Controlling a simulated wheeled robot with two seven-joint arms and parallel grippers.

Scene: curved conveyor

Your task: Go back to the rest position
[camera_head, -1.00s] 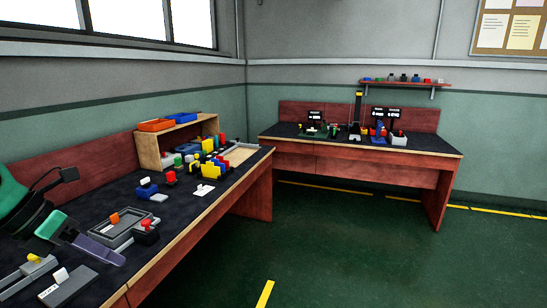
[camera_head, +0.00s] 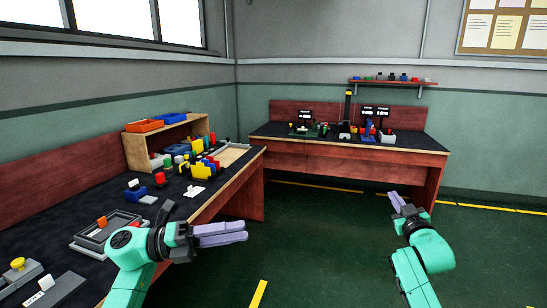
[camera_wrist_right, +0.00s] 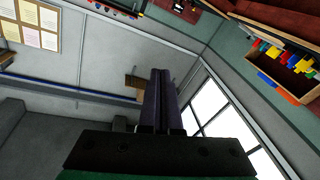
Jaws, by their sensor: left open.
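My left gripper (camera_head: 222,233) is held in front of the left bench's front edge, over the floor. Its purple fingers point right, and it is open with nothing seen between them. My right gripper (camera_head: 397,202) is raised over the floor in front of the far bench. Its fingers lie side by side in the right wrist view (camera_wrist_right: 161,100), shut with nothing seen between them. Both grippers are apart from the benches and their objects.
The left bench (camera_head: 215,208) carries a grey tray (camera_head: 92,235), small coloured parts and a wooden shelf box (camera_head: 137,154). The far bench (camera_head: 350,150) holds several devices. The green floor (camera_head: 320,250) between is clear.

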